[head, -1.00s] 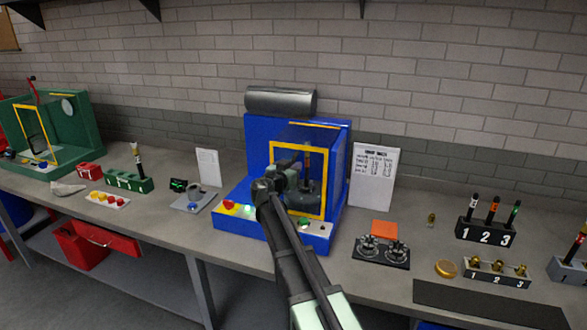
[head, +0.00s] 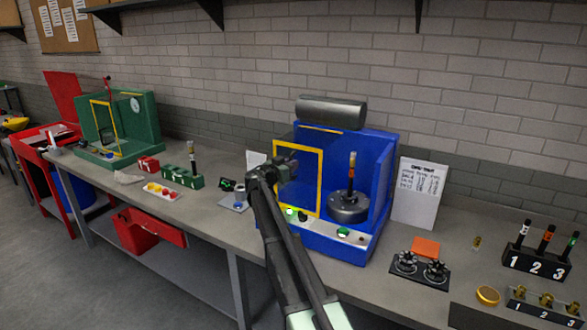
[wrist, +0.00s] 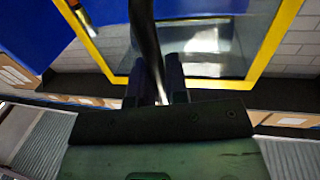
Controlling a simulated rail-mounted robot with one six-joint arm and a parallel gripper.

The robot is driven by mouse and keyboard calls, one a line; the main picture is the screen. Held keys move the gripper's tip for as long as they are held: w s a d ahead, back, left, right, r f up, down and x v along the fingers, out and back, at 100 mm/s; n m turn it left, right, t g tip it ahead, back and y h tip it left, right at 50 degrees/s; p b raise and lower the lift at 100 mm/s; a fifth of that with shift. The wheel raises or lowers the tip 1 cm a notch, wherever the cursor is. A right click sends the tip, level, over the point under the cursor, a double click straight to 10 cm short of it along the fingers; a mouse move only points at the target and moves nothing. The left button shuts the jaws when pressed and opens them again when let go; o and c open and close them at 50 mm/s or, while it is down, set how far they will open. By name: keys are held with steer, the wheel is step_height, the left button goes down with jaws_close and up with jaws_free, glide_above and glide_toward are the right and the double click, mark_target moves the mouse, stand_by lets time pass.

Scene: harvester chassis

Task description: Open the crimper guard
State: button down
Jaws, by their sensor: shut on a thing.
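The crimper is a blue machine (head: 372,160) on the bench in the head view. Its guard is a clear panel in a yellow frame (head: 321,180), standing upright at the machine's left side. The right part of the machine's front is uncovered, showing a grey round fixture (head: 348,207) with an orange-banded rod (head: 351,170) upright in it. My gripper (head: 286,165) is at the guard's upper left. In the wrist view my gripper (wrist: 160,84) is shut on a dark bar, the guard handle (wrist: 145,35), in front of the yellow-framed panel (wrist: 262,45). My arm hides part of the machine's left front.
A grey cylinder (head: 331,112) sits atop the machine. Buttons, including a lit green one (head: 290,212), line its front ledge. A green machine (head: 128,125) stands far left.

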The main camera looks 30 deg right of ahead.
stand_by(0.3)
steer(key=c, duration=1.1)
jaws_free()
steer(key=shift+c, duration=0.2)
steer(key=v, duration=1)
steer(key=shift+a, duration=0.45)
